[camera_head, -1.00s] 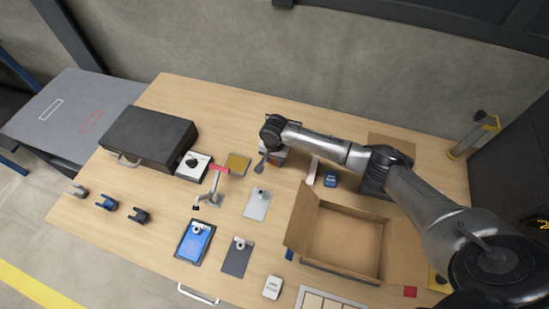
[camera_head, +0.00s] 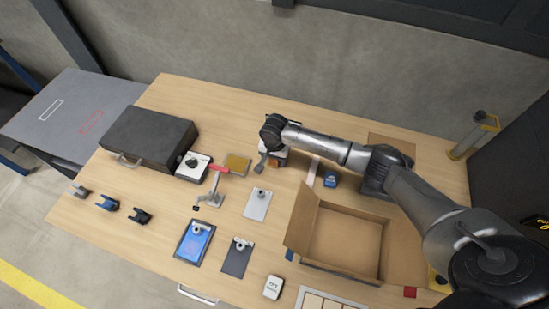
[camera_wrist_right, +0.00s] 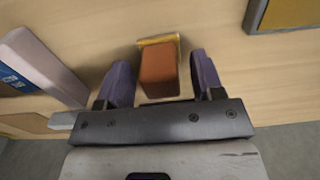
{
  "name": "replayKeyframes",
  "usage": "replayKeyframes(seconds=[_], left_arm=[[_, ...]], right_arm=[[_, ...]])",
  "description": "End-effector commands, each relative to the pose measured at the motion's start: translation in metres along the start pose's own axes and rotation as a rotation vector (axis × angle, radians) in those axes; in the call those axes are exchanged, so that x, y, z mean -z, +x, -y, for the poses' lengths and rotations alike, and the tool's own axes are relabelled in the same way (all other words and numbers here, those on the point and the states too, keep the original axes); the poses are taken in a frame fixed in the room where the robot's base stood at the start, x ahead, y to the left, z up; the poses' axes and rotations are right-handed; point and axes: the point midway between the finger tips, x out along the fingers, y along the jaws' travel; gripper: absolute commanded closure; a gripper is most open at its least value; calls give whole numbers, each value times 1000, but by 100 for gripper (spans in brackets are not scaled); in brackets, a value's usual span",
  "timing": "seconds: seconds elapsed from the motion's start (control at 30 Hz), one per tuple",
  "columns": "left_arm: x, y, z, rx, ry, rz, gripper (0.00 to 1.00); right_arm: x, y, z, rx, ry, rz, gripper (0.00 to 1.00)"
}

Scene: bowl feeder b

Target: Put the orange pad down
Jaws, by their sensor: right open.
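The orange pad (camera_wrist_right: 159,68) is a brownish-orange block in the right wrist view. It stands between the two dark fingers of my right gripper (camera_wrist_right: 160,62), with a gap on each side. A yellow edge (camera_wrist_right: 160,39) shows just beyond and beside the pad; I cannot tell whether the pad rests on it. In the head view, my right gripper (camera_head: 266,158) is low over the back middle of the table, and a small part of the pad (camera_head: 275,162) shows beside it. My right gripper is open. My left gripper is not in view.
An open cardboard box (camera_head: 342,240) stands right of centre. A yellow-brown pad (camera_head: 237,164) lies left of the gripper, near a red-handled clamp (camera_head: 212,188). A blue item (camera_head: 330,179) lies to the right. A black case (camera_head: 150,139) stands at the left.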

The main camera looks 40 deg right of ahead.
Motion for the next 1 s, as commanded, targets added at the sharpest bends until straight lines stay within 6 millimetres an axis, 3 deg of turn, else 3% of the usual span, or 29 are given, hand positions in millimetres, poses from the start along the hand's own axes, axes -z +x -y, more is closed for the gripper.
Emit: replayKeyframes(seconds=[0.4, 0.6, 1.0], left_arm=[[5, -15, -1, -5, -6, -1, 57], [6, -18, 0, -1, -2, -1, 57], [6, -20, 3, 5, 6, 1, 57]], right_arm=[[1, -75, 1, 4, 0, 0, 39], [0, -102, 1, 3, 1, 0, 39], [0, -118, 0, 0, 1, 0, 39]])
